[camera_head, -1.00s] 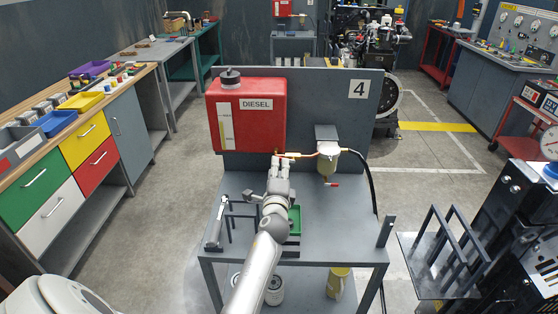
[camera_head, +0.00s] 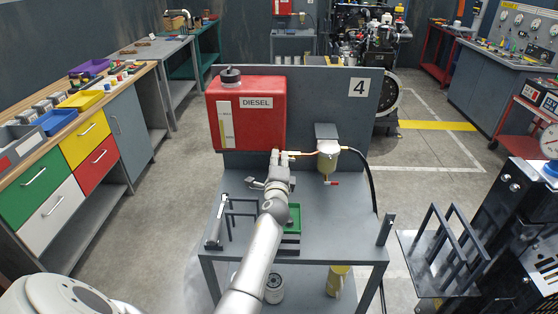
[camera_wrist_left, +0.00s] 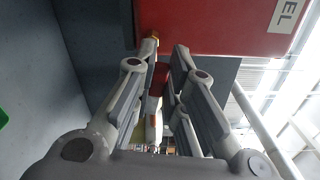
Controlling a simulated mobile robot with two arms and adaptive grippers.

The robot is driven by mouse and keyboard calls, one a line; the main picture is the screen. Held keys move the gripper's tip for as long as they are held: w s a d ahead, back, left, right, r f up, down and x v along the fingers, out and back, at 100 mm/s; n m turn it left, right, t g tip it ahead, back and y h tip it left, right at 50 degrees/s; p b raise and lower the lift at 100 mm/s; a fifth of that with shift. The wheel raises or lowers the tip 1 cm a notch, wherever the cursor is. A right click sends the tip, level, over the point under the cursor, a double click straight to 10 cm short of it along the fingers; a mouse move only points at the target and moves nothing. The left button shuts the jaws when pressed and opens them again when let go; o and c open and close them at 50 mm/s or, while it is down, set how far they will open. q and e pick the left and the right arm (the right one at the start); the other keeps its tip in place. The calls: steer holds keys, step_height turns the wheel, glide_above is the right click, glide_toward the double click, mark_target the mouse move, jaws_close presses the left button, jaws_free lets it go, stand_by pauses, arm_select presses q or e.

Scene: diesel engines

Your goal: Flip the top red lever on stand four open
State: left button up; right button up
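The red diesel tank (camera_head: 246,112) is mounted on stand four's grey panel (camera_head: 330,82), which has a "4" sign. My left gripper (camera_head: 279,154) is just under the tank's lower right corner, at the fuel line outlet. The top red lever is hidden behind it in the head view. In the left wrist view a red piece (camera_wrist_left: 160,76), likely that lever, shows between the two fingers (camera_wrist_left: 165,50). The fingers stand apart around it; I cannot tell whether they touch it. A second red lever (camera_head: 332,183) sits under the filter bowl (camera_head: 328,160). My right gripper is out of view.
The stand's grey tabletop (camera_head: 340,225) holds a green tray (camera_head: 294,220) and a dark rack with a tool (camera_head: 217,220) at its left. A black hose (camera_head: 371,180) runs down the right. The tabletop's right part is mostly clear.

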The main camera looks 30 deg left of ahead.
arm_select(q)
steer(key=shift+f+n+b, duration=0.4)
steer(key=shift+n+b, duration=0.1)
steer(key=shift+b, duration=0.25)
jaws_close()
steer(key=shift+f+n+b, duration=0.1)
steer(key=shift+n+b, duration=0.4)
steer(key=shift+n, duration=0.3)
steer(key=o, duration=0.7)
jaws_free()
steer(key=v, duration=1.2)
steer(key=shift+s, duration=0.1)
